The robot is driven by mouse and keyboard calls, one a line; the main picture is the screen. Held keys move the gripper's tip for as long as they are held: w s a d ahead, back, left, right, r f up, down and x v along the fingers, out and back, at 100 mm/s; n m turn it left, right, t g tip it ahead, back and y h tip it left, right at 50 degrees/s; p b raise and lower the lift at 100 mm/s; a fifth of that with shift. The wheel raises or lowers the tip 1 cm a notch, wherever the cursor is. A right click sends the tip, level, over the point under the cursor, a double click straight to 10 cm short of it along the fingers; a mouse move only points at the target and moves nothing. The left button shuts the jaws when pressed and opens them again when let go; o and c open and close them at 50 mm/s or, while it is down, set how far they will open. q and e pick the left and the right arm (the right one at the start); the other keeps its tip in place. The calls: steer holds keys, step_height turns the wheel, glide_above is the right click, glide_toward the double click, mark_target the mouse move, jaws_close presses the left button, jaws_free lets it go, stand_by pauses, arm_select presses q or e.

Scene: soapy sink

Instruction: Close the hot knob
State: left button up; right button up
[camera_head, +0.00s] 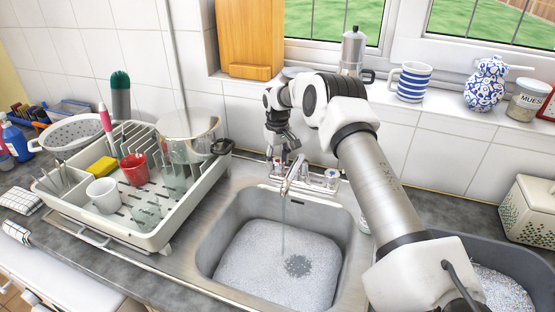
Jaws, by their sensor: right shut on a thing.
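The chrome tap (295,172) stands at the back of the sink (208,258). A thin stream of water (283,228) runs from its spout into the soapy water. The knob (331,178) on the tap's right side shows clearly. My right gripper (281,156) points down at the tap's left side, with its fingers closed around the hot knob. The fingers hide most of that knob, so its turn angle cannot be told. My left gripper is out of view.
A dish rack (152,238) with a red mug (134,168), a white mug (104,195) and a pot (190,138) stands left of the sink. A moka pot (352,52) and a striped mug (411,82) stand on the sill behind my right arm.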

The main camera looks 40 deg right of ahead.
mark_target(277, 161)
steer(key=m+p, duration=0.2)
steer(key=m, duration=0.2)
steer(key=shift+m+p, duration=0.6)
steer(key=shift+m, duration=1.5)
steer(key=o, duration=1.2)
steer(key=shift+c, duration=0.2)
step_height(277, 161, up, 12)
steer(key=shift+f, duration=0.1)
